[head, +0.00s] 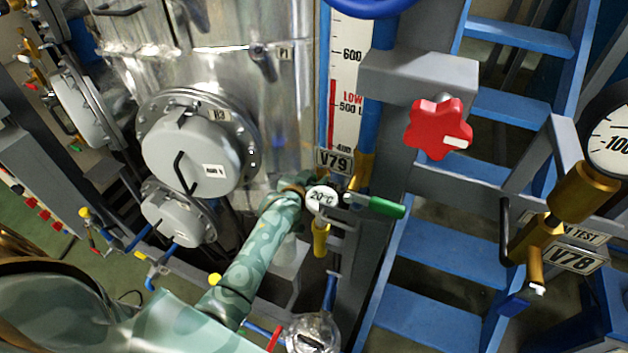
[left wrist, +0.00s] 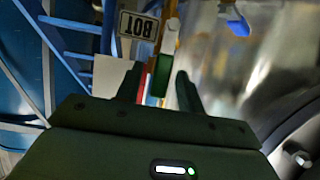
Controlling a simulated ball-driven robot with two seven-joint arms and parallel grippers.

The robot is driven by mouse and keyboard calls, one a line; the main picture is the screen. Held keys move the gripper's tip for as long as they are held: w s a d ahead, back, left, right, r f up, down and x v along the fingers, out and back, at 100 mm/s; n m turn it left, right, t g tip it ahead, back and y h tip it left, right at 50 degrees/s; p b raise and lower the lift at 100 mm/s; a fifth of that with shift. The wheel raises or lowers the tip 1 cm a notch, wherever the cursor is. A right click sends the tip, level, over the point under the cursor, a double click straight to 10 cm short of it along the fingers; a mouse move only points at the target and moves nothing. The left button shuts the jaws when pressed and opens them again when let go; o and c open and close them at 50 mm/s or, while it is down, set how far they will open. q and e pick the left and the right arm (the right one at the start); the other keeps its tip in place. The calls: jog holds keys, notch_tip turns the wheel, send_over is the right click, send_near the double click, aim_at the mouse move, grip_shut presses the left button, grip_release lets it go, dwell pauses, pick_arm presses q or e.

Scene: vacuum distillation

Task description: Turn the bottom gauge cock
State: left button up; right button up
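A cock with a green lever (head: 375,205) sits at the foot of the level gauge (head: 347,80), beside the V79 tag. The lever points right and slightly down. My left arm reaches up from the lower left, and its end lies left of the lever, mostly hidden behind a white 20°C dial (head: 322,198). In the left wrist view my left gripper (left wrist: 160,78) is open. The green lever (left wrist: 161,74) shows between its two fingers, with a gap on each side; I cannot tell how deep it lies. A BOT tag (left wrist: 138,25) appears upside down nearby. My right gripper is not in view.
A red star-shaped knob (head: 438,128) is above and right of the cock. The steel vessel (head: 220,60) stands behind on the left. Blue stairs (head: 440,255) and a brass valve with a V78 tag (head: 572,259) are on the right.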

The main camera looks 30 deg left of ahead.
pick_arm(q)
grip_shut()
